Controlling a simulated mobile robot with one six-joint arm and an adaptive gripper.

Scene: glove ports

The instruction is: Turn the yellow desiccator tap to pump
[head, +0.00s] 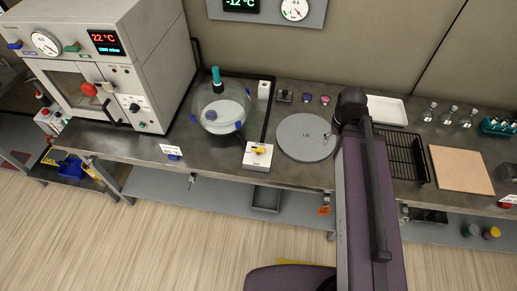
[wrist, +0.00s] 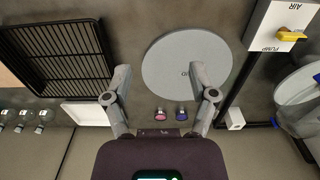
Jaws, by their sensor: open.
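The yellow tap (head: 258,151) sits on top of a white box (head: 256,163) near the bench's front edge, in front of the glass desiccator (head: 222,112) with its teal top. In the wrist view the yellow tap (wrist: 291,35) is at the upper right. The white box there carries the labels AIR and PUMP, seen upside down; the handle points to the right in that view, away from the PUMP label. My gripper (wrist: 160,72) is open and empty, its fingers spread above the bench by the grey disc, well apart from the tap. My arm hides it in the head view.
The round grey disc (head: 306,137) lies right of the tap box. A black wire tray (head: 402,155), a white tray (head: 385,109) and a tan board (head: 461,169) lie farther right. A large grey oven-like cabinet (head: 130,60) stands left. Small knobbed items (head: 308,98) stand behind the disc.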

